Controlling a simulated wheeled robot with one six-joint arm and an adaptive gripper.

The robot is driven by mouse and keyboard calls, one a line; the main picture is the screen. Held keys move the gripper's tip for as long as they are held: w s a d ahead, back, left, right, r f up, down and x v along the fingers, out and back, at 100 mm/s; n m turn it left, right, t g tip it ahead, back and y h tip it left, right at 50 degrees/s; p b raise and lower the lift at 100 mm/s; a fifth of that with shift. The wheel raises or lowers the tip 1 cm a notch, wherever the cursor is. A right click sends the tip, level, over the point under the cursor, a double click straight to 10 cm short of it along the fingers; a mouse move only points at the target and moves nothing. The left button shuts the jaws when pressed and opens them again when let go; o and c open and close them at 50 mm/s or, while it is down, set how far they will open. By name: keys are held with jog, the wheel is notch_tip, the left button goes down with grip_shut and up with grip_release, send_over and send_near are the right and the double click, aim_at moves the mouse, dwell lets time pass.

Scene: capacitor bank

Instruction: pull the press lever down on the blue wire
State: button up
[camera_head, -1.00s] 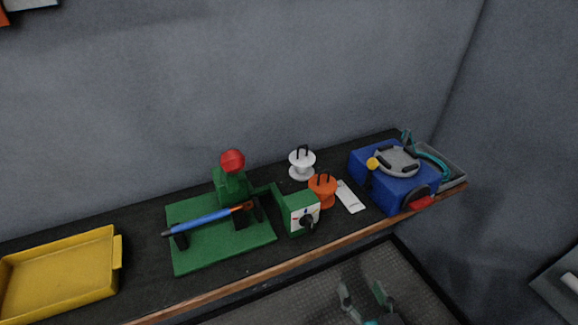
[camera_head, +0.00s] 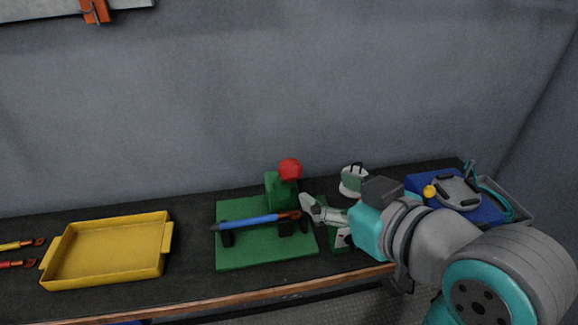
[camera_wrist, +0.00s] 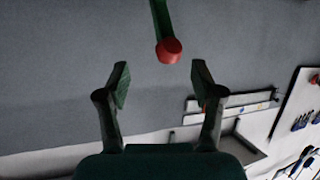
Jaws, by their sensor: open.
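The green press (camera_head: 275,190) stands on a green base plate (camera_head: 265,256) on the bench. Its lever ends in a red knob (camera_head: 290,169), which is up. The blue wire (camera_head: 248,221) lies across black supports on the plate, its copper-coloured end (camera_head: 289,214) under the press. My gripper (camera_head: 308,207) is at the right of the press, below the red knob in the picture, apart from it. In the wrist view my gripper (camera_wrist: 162,78) is open and empty. The red knob (camera_wrist: 169,50) shows just beyond the fingertips, in line with the gap, on its green lever (camera_wrist: 159,18).
My arm hides much of the green box with a dial (camera_head: 340,237). A white insulator (camera_head: 353,181) stands behind my gripper, and a blue unit (camera_head: 483,212) is at the right. A yellow tray (camera_head: 108,255) lies left, beside cables with copper ends (camera_head: 25,264).

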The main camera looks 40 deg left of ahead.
aim_at(296, 171)
jog(key=shift+n, duration=0.5)
jog(key=x, duration=0.3)
jog(key=r+x, duration=0.1)
jog(key=x, duration=0.2)
jog(key=s+a+x, duration=0.1)
jog(key=x, duration=0.3)
jog(key=shift+a+r, duration=0.1)
jog(key=shift+r, duration=0.2)
grip_shut()
